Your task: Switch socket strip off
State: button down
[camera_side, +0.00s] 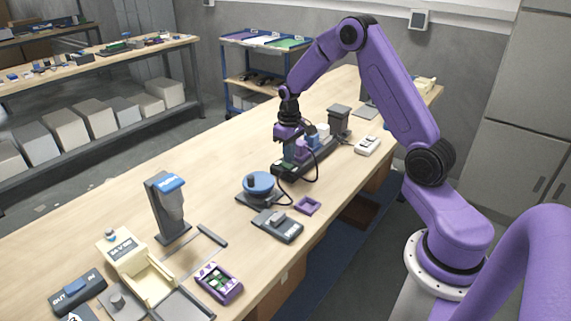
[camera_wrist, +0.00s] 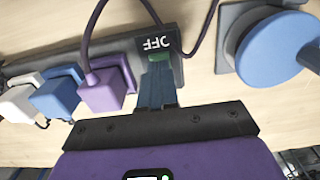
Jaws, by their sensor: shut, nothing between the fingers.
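The socket strip is a long dark bar on the bench; its near end shows in the side view (camera_side: 282,173) and in the wrist view (camera_wrist: 176,42). White letters reading OFF, upside down in the wrist view, mark this end. A small green switch (camera_wrist: 158,58) sits beside the letters, partly hidden by my fingers. A purple plug (camera_wrist: 106,90), a blue plug (camera_wrist: 57,95) and a white plug (camera_wrist: 22,102) sit in the strip. My gripper (camera_wrist: 157,72) is shut and empty, its fingertips over the switch; I cannot tell whether they touch it. It also shows in the side view (camera_side: 288,160).
A blue round knob (camera_wrist: 277,48) on a grey base stands beside the strip's end. A dark cord (camera_side: 318,170) loops beside the strip. A grey post (camera_side: 339,122) and a white switch box (camera_side: 367,146) stand behind. Several devices fill the near bench.

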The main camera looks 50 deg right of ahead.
aim_at(288, 167)
jog(key=shift+r, duration=2.85)
jog(key=s+a+r+n, duration=0.3)
jog(key=s+a, duration=0.3)
jog(key=a, duration=0.3)
jog(key=s+a+r+n, duration=0.3)
jog(key=s+a, duration=0.4)
jog(key=a, duration=0.2)
jog(key=s+a+n, duration=0.2)
jog(key=s+n, duration=0.4)
jog(key=s, duration=1.4)
jog(key=shift+s+a+r+n, duration=0.3)
jog(key=shift+s+a+r, duration=0.05)
jog(key=shift+a+r, duration=0.1)
